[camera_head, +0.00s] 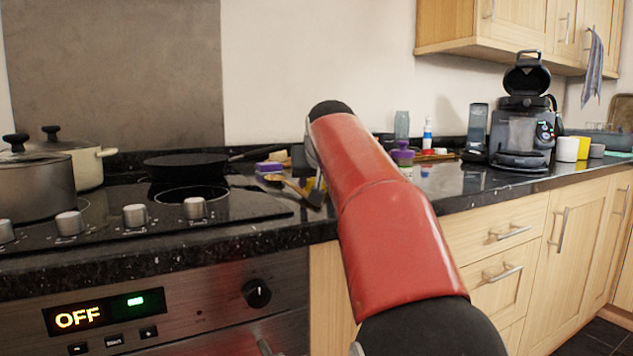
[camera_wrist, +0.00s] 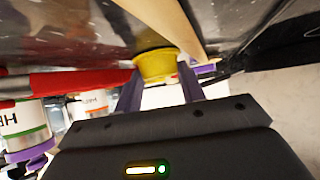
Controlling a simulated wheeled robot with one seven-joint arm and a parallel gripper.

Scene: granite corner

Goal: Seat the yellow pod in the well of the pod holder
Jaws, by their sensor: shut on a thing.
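The yellow pod (camera_wrist: 154,64) is between the fingertips of my gripper (camera_wrist: 158,86) in the wrist view. My gripper is shut on it, with one purple finger at each side. The pod is close to the dark glossy counter (camera_wrist: 75,35); I cannot tell whether it touches it. In the head view my red arm hides most of my gripper and the pod. A black coffee machine (camera_head: 520,135) stands on the right of the counter with its top lid raised. I cannot make out the pod holder or its well in either view.
A wooden spoon (camera_head: 288,183) and a purple sponge (camera_head: 269,168) lie by the hob, near a black frying pan (camera_head: 195,163). Labelled jars (camera_wrist: 22,125) and a red bar (camera_wrist: 60,82) are close to my gripper at left in the wrist view. Cups (camera_head: 567,149) stand right of the machine.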

